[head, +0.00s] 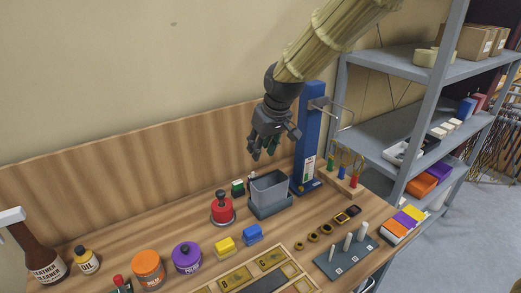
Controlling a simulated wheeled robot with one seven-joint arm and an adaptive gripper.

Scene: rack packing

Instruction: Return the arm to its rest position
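My gripper (268,150) hangs from my raised arm in the upper middle of the head view. Its fingers point down and are spread apart, with nothing seen between them. It is above and behind the grey bin (269,194) on the wooden bench, apart from it in the picture. My arm reaches in from the top right, in a pale ribbed sleeve.
A blue post (309,135) stands close right of my gripper. Grey metal shelves (385,125) rise at the right. On the bench (205,222) are a red-topped item (222,208), orange jar (148,268), purple jar (186,257), bottles and a pegged plate (346,258).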

